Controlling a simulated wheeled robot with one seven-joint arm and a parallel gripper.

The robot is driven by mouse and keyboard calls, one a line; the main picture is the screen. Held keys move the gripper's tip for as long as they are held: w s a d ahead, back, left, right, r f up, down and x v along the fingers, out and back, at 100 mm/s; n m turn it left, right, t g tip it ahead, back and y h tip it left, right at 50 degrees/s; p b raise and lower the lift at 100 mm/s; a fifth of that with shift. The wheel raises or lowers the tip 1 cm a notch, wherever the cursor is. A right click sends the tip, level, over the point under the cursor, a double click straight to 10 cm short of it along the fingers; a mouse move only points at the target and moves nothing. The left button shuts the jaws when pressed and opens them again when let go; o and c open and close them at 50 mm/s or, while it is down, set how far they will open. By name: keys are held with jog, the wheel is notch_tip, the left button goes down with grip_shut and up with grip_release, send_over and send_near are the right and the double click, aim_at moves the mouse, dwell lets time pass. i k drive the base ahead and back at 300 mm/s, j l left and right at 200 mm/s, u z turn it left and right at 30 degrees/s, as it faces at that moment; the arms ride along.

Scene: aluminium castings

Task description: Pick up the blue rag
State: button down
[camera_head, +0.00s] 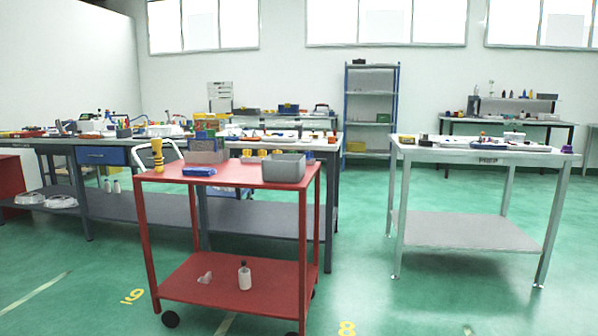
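A small flat blue thing (199,171) lies on the top shelf of the red cart (240,177), near its front edge. It may be the blue rag, but it is too small to tell cloth from a solid object. Another small blue patch (486,140) shows among items on the white-topped table at the right, also unclear. My gripper is not in view.
Green floor (400,300) is open between the cart and the right table.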

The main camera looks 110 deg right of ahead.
aim_at(194, 171)
jog(key=z, duration=3.2)
jog(key=u, duration=4)
jog(key=z, duration=4)
